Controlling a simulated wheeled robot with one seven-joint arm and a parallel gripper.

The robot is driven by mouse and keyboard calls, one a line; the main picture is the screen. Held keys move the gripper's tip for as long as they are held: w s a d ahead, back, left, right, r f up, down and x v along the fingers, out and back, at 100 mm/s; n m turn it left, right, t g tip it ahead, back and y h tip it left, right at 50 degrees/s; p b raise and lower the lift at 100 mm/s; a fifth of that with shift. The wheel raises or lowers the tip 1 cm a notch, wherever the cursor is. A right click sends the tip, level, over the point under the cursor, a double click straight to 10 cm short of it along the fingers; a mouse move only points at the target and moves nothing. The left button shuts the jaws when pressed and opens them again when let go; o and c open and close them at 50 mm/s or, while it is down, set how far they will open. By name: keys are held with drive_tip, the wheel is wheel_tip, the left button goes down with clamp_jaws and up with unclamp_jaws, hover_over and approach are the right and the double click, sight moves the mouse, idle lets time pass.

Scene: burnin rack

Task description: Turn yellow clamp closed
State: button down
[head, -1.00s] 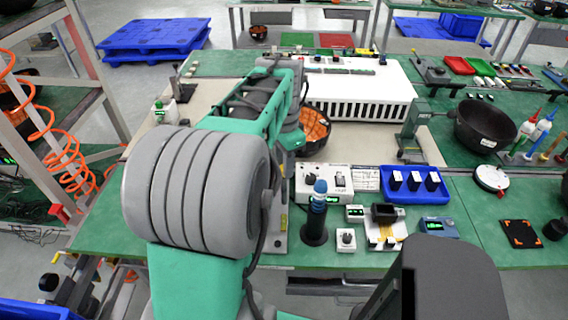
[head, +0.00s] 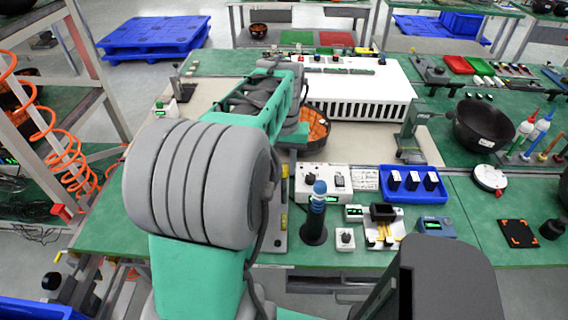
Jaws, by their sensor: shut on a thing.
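My arm (head: 199,188) reaches forward from the bottom of the head view, over the table towards the white slotted rack unit (head: 358,92). My gripper is hidden behind my own forearm and wrist, so its fingers and what is between them do not show. I cannot pick out the yellow clamp for certain. A small yellow part (head: 284,193) shows on a grey strip just right of my arm. Small coloured parts sit along the unit's back edge, too small to tell.
In front are a white control box (head: 322,183), a dark cylinder with a blue top (head: 316,215) and a blue tray (head: 414,195). A black bowl (head: 482,125) stands at the right. The green table (head: 125,225) is clear at front left.

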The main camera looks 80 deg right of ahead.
sight(284, 168)
drive_tip(key=n, duration=0.5)
drive_tip(key=shift+n, duration=0.3)
idle(0.4)
drive_tip(key=c, duration=1.1)
unclamp_jaws()
drive_tip(key=shift+c, duration=0.2)
wheel_tip(284, 168, up, 8)
drive_tip(key=shift+f, duration=0.1)
